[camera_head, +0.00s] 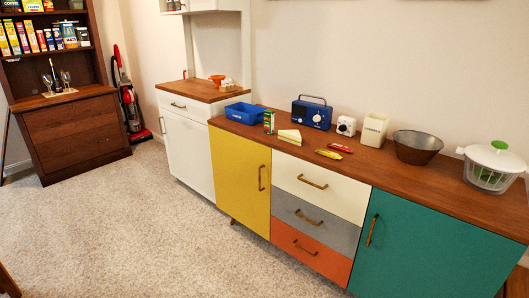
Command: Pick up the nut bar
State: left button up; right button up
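Two small flat items lie on the brown top of the long sideboard (370,171). One is a red bar-shaped item (340,148); the other, just in front and to its left, is a yellow elongated item (328,154). They are too small to read, so I cannot tell for certain which is the nut bar. Both lie in the open, right of a pale wedge-shaped item (290,136). Neither of my grippers shows in the head view.
Around them stand a blue bin (244,114), a green can (269,122), a blue radio (311,113), a cream canister (374,130), a dark bowl (416,147) and a salad spinner (491,166). A dark hutch (70,137) holds several boxes. The carpet in front is clear.

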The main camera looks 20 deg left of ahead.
aim_at(333, 145)
jog(key=u, duration=1)
jog(key=i, duration=1.2)
jog(key=z, duration=0.9)
jog(key=i, duration=0.45)
jog(key=z, duration=0.35)
